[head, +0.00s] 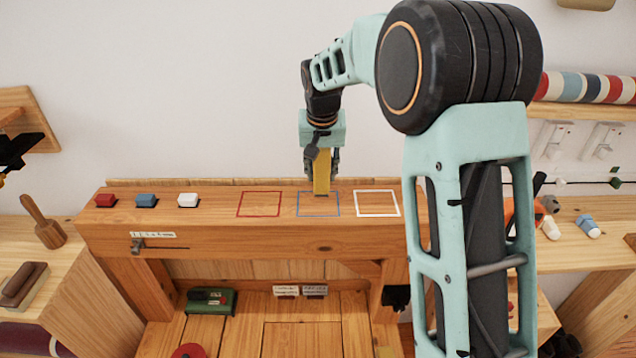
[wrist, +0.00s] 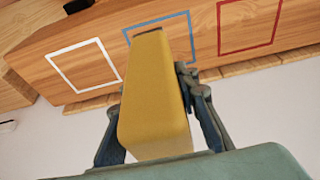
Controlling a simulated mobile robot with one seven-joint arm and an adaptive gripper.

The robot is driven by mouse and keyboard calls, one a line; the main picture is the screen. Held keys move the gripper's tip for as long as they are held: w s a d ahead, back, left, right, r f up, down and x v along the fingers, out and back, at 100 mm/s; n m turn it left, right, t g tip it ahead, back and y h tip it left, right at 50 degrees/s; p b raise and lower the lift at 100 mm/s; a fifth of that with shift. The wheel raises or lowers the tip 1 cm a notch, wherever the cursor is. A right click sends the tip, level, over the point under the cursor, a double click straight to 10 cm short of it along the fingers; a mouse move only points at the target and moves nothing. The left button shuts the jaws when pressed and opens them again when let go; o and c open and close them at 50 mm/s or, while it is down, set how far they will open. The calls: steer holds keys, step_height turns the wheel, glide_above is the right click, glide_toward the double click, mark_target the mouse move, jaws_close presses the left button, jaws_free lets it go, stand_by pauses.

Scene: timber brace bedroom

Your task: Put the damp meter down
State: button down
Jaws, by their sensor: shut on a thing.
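The damp meter, a yellow block-shaped thing (head: 322,172), is upright in my gripper (head: 321,160) over the wooden beam top. In the wrist view the damp meter (wrist: 156,92) fills the middle, with the fingers of my gripper (wrist: 155,115) shut on its sides. Its lower end is at the blue outlined square (head: 318,209), near that square's back edge. I cannot tell whether it touches the wood. The blue outline also shows in the wrist view (wrist: 133,33), partly hidden behind the meter.
A red outlined square (head: 259,204) lies left of the blue one and a white outlined square (head: 377,204) right. A green device (head: 209,301) lies on the lower surface.

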steer(key=w+f, duration=0.2)
steer(key=f, duration=0.1)
steer(key=w+f+p, duration=0.1)
steer(key=shift+w+a+f, duration=0.3)
steer(key=shift+w+a, duration=0.05)
steer(key=shift+s+x, duration=0.15)
steer(key=shift+x, duration=0.65)
steer(key=shift+s+x, duration=0.15)
steer(key=shift+x, duration=0.7)
steer(key=shift+f, duration=0.2)
steer(key=c, duration=1.5)
jaws_free()
steer(key=shift+s+r, duration=0.1)
steer(key=shift+r, duration=0.45)
steer(key=b+v, duration=0.1)
steer(key=v, duration=1)
steer(key=shift+s+r, duration=0.1)
